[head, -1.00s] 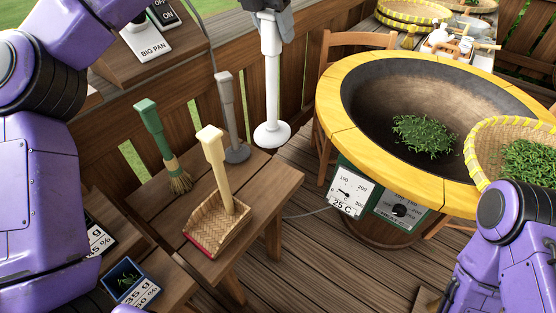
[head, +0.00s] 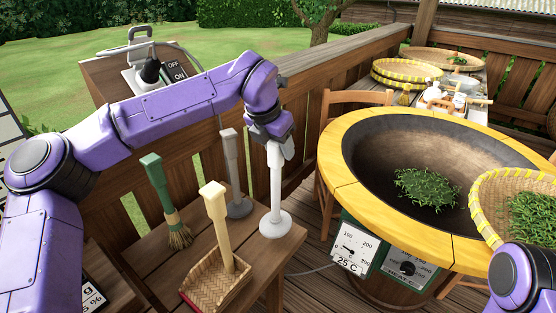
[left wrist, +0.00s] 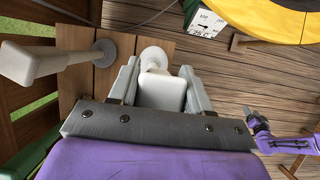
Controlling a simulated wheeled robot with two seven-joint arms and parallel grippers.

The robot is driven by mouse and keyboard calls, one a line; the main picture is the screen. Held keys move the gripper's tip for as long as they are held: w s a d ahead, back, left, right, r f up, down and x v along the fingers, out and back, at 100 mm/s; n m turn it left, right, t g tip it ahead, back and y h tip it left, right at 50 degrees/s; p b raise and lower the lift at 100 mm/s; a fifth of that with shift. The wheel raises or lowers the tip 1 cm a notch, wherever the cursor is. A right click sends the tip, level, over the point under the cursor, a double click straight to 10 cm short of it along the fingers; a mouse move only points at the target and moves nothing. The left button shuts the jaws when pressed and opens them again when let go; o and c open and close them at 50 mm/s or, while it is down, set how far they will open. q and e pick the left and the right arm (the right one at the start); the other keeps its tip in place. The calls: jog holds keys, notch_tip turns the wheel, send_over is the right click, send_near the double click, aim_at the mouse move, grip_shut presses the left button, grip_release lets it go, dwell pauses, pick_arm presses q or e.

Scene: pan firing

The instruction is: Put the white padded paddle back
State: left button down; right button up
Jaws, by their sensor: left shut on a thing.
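The white padded paddle (head: 276,190) hangs upright, its round pad down, at the right end of the wooden bench (head: 262,247). I cannot tell whether the pad touches the bench top. My left gripper (head: 277,148) is shut on the top of its handle. In the left wrist view the fingers (left wrist: 157,88) close on the square handle end, and the white pad (left wrist: 154,55) shows beyond it over the bench edge. In the left wrist view part of my right arm (left wrist: 292,145) shows small at lower right; its jaw state is unclear.
A grey paddle (head: 232,170), a green-handled brush (head: 165,200) and a cream-handled tool (head: 217,220) in a woven scoop (head: 205,296) stand on the bench, left of the white paddle. The yellow-rimmed pan (head: 350,200) with green leaves is to the right.

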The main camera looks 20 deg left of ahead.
aim_at(278, 161)
pick_arm(q)
notch_tip(278, 161, down, 4)
jog(key=shift+r+p, duration=0.15)
jog(key=shift+p, duration=0.3)
jog(key=shift+f, duration=0.2)
jog(key=c, duration=0.5)
grip_release()
jog(key=shift+f+b, duration=0.15)
jog(key=shift+b, duration=0.2)
jog(key=v, duration=0.5)
jog(key=b+v, duration=0.1)
jog(key=v, duration=0.4)
jog(key=shift+s+a+f, duration=0.1)
jog(key=shift+a, duration=0.1)
jog(key=shift+s+r, duration=0.15)
jog(key=shift+r, duration=0.25)
